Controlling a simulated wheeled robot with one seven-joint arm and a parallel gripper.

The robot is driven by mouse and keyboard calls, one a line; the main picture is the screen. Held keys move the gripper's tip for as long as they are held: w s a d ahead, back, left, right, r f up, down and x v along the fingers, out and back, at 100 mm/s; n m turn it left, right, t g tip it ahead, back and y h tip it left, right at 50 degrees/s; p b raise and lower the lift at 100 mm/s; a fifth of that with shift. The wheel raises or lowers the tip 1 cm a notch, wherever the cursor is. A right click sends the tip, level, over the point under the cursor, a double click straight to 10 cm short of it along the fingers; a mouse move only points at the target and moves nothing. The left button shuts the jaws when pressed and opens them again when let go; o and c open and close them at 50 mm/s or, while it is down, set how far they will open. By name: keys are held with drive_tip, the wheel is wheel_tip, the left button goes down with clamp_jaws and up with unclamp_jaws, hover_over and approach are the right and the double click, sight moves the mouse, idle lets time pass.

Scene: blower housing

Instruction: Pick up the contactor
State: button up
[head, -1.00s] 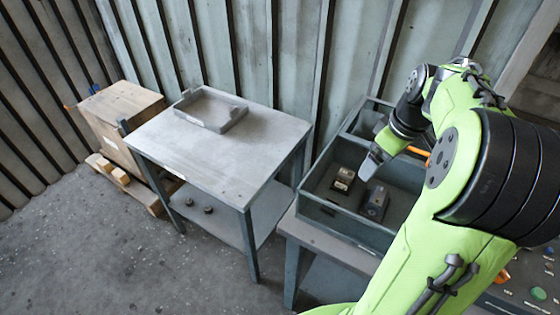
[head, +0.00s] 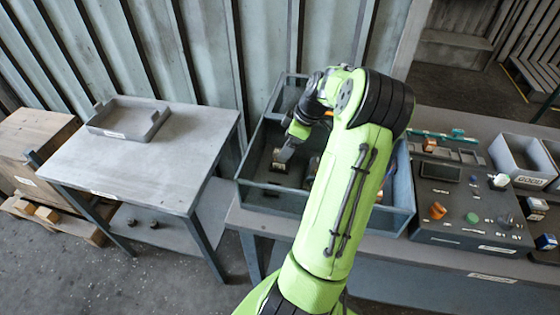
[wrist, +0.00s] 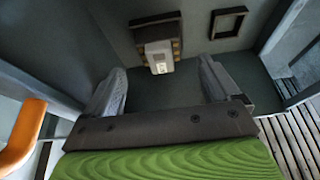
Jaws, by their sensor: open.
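The part I take to be the contactor (wrist: 158,58) is a small dark block with a pale grey front and brass-coloured terminals at its sides. It stands in the grey-green bin (head: 268,198), and it shows small in the head view (head: 279,160). My gripper (wrist: 162,88) is open and empty. In the wrist view the block lies ahead of the gap between the two grey fingers, and neither finger appears to touch it. In the head view my gripper (head: 287,150) is inside the bin, right by the block.
A second dark part (head: 312,168) in the bin is mostly hidden behind my arm. A dark square frame (wrist: 228,22) lies near the block. A control panel (head: 465,200) stands right of the bin. A side table (head: 165,155) on the left carries a shallow grey tray (head: 130,130).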

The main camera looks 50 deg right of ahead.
drive_tip(key=x, duration=0.5)
drive_tip(key=shift+w+f+b, duration=0.15)
drive_tip(key=shift+f+b, duration=0.05)
drive_tip(key=shift+b, duration=0.2)
drive_tip(key=shift+r, duration=0.1)
drive_tip(key=c, duration=1.1)
